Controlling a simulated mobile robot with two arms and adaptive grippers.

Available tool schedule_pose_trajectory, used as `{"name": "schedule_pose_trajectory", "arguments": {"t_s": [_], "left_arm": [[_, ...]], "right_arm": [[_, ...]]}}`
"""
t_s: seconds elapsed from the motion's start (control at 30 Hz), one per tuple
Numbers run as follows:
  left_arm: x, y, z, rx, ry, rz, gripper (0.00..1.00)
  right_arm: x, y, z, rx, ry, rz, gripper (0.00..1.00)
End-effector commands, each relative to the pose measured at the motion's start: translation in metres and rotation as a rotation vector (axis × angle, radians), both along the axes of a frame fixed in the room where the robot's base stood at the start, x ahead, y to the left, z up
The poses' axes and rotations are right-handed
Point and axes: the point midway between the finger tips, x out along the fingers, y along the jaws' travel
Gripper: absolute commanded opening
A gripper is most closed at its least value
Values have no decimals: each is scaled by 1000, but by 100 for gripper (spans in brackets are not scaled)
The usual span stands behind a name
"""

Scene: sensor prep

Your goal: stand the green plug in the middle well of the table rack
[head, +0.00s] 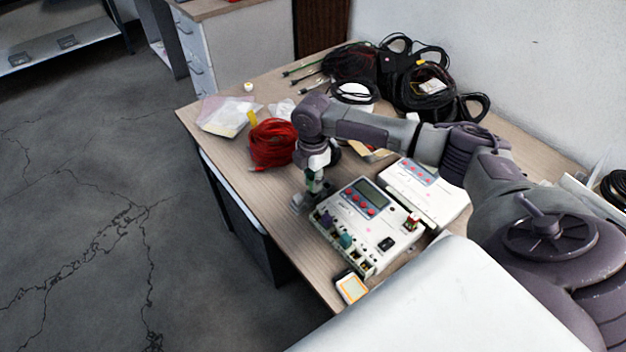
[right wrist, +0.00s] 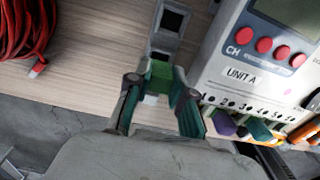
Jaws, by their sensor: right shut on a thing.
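My right gripper (head: 314,188) points down at the near edge of the table, left of the white unit. In the right wrist view, its two fingers (right wrist: 160,104) are shut on the green plug (right wrist: 160,74). The plug also shows as a small green patch in the head view (head: 315,184). The grey table rack (right wrist: 178,6) lies under and beyond the plug, with dark square wells showing. The plug and fingers cover its nearer part, so I cannot tell whether the plug is above a well or in one. My left gripper is not in view.
The white unit labelled UNIT A (right wrist: 232,62) stands close right of the rack, with coloured plugs along its front. A red cable coil (head: 272,143) lies to the left. A second white unit (head: 428,190), a yellow-and-white device (head: 351,287) and black cables (head: 425,88) are also on the table.

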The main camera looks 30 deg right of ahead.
Motion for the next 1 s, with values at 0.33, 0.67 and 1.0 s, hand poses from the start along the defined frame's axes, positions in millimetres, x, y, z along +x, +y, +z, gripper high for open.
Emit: {"name": "schedule_pose_trajectory", "arguments": {"t_s": [0.33, 0.67, 1.0], "left_arm": [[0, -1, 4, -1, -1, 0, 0], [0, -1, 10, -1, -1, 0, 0], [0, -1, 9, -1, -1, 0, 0]], "right_arm": [[0, 0, 3, 0, -1, -1, 0], [0, -1, -2, 0, 0, -2, 0], [0, -1, -2, 0, -1, -1, 0]]}}
